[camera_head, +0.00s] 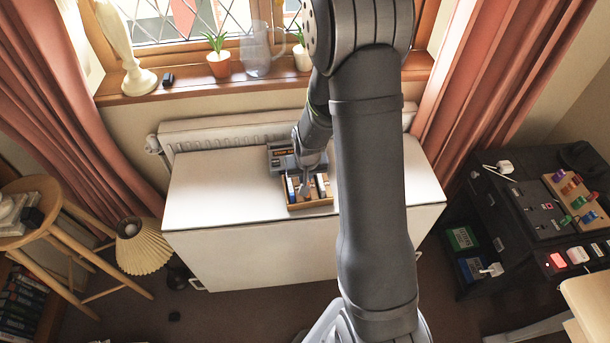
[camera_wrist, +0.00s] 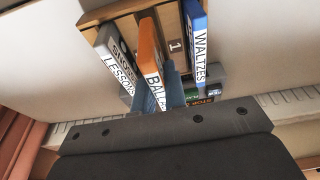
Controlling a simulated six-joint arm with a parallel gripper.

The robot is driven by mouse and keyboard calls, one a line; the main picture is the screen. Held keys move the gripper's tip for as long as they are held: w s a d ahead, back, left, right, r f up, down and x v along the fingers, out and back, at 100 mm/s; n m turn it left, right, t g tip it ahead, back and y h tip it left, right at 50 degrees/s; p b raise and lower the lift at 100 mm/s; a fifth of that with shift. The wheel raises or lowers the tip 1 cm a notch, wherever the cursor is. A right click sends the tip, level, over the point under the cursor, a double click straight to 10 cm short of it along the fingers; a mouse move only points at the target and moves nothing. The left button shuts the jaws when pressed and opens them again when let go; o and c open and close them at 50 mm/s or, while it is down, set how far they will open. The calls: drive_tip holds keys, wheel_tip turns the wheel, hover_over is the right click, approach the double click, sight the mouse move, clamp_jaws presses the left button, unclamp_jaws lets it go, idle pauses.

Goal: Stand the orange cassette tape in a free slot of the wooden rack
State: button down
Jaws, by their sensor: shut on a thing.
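The wooden rack (camera_head: 311,205) lies on the white cabinet top; it also shows in the wrist view (camera_wrist: 171,22). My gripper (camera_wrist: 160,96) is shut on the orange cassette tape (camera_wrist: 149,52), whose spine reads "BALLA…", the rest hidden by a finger. The tape is at the rack, between a grey tape marked "LESSONS" (camera_wrist: 115,58) on the left and a bare space labelled "1" on the right. A blue tape marked "WALTZES" (camera_wrist: 197,45) stands beyond that space. I cannot tell whether the orange tape's lower edge is seated. In the head view my gripper (camera_head: 306,186) is over the rack.
A dark cassette player (camera_head: 282,155) stands directly behind the rack. The left part of the white cabinet top (camera_head: 215,190) is clear. A radiator (camera_head: 225,130) runs along the wall behind. A black desk with switches (camera_head: 535,215) stands at the right.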

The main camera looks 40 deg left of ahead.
drive_tip(key=shift+f, duration=1.35)
idle(0.3)
drive_tip(key=c, duration=1.2)
unclamp_jaws()
drive_tip(key=shift+o, duration=0.2)
drive_tip(key=shift+r, duration=0.1)
drive_tip(key=shift+r, duration=3.45)
